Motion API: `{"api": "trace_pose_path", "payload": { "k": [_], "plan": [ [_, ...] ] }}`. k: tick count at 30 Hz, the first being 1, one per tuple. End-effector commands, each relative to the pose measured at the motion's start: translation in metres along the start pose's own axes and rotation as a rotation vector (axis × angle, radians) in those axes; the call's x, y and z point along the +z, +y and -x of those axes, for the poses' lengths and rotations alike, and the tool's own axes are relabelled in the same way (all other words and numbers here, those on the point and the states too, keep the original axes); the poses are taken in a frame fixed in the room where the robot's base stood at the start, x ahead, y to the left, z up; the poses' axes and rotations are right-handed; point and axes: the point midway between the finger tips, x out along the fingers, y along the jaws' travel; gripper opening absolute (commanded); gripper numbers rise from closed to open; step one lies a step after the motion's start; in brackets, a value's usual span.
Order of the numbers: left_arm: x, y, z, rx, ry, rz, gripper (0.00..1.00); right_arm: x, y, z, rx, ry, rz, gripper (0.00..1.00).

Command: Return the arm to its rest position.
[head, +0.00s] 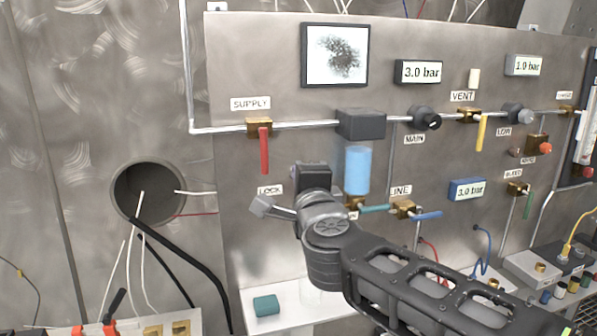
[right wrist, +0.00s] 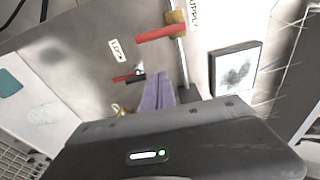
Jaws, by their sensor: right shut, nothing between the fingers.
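My right arm comes in from the lower right in the head view. My right gripper (head: 313,178) is in front of the steel panel (head: 240,70), close to the LOCK label (head: 270,190). Its fingertips are hidden behind the hand in that view. In the right wrist view its fingers (right wrist: 158,92) are together and empty, pointing at the panel. They look apart from the small red lever (right wrist: 127,77) by the LOCK label (right wrist: 118,50); the gap is hard to judge. My left gripper is in neither view.
The red SUPPLY lever (head: 264,150) hangs down above the hand. A blue bowl (head: 357,170) hangs close at the hand's right. A white shelf (head: 290,318) with a teal block (head: 265,305) lies below. A round hole (head: 150,193) with cables is at left.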

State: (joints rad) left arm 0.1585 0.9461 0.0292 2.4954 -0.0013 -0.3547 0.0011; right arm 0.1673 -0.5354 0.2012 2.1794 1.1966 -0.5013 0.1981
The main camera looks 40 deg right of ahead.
Motion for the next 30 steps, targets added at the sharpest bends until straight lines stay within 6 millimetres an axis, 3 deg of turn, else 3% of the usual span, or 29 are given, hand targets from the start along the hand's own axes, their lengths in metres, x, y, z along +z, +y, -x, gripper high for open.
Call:
{"api": "trace_pose_path", "payload": {
  "k": [15,20,23,26,30],
  "plan": [
    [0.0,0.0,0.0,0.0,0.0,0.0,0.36,0.0,0.0,0.0,0.0,-0.002,0.008,0.0],
    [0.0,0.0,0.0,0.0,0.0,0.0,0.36,0.009,-0.002,0.0,-0.03,-0.032,0.139,0.0],
    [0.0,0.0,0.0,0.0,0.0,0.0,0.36,0.029,0.033,-0.014,-0.005,-0.092,0.32,0.0],
    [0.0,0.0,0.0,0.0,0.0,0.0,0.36,0.056,0.09,-0.03,0.058,-0.178,0.49,0.0],
    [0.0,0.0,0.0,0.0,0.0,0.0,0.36,0.097,0.195,-0.041,0.171,-0.346,0.717,0.0]
  ]
}}
